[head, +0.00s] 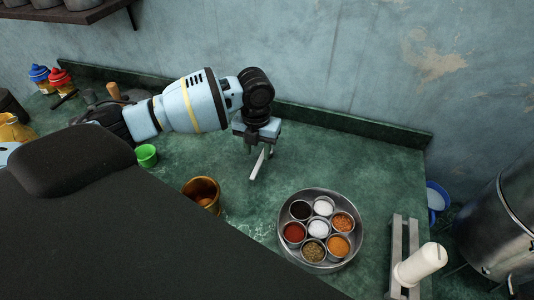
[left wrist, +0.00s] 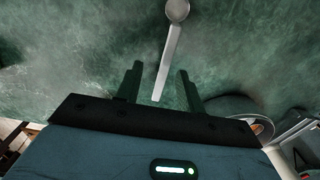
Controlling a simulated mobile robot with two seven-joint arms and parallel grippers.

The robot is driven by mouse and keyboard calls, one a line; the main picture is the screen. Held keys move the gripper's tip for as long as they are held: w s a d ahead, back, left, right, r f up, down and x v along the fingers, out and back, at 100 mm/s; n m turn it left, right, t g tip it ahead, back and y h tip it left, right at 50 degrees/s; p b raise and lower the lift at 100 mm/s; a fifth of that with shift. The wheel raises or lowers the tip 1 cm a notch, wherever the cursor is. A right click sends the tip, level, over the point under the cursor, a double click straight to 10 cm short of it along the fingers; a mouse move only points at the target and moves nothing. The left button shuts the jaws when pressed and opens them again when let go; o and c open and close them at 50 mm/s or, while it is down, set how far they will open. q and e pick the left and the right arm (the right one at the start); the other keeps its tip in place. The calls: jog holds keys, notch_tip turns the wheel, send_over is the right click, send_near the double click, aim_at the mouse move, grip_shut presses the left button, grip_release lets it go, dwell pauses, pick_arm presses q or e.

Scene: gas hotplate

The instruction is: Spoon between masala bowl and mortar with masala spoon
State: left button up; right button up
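The masala bowl (head: 284,242) is a round steel tray holding several small cups of coloured spices on the green counter. A brown cup that looks like the mortar (head: 203,192) stands to its left. My left gripper (head: 260,150) points down over the counter, behind and between the two. A silver spoon (head: 258,167) is just below its fingers. In the left wrist view, the spoon (left wrist: 170,55) has its handle end between the open fingers (left wrist: 158,85), with a gap on both sides. Whether it touches the counter is hard to tell. My right gripper is not in view.
A green cup (head: 147,155) stands left of the mortar. A metal rack with a white cylinder (head: 420,263) is right of the masala bowl. A large steel vessel (head: 505,220) and a blue bucket (head: 437,197) are at far right. The wall is behind.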

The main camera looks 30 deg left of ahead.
aim_at(260, 160)
pick_arm(q)
jog(key=f, duration=0.5)
jog(key=shift+d, duration=0.4)
grip_shut()
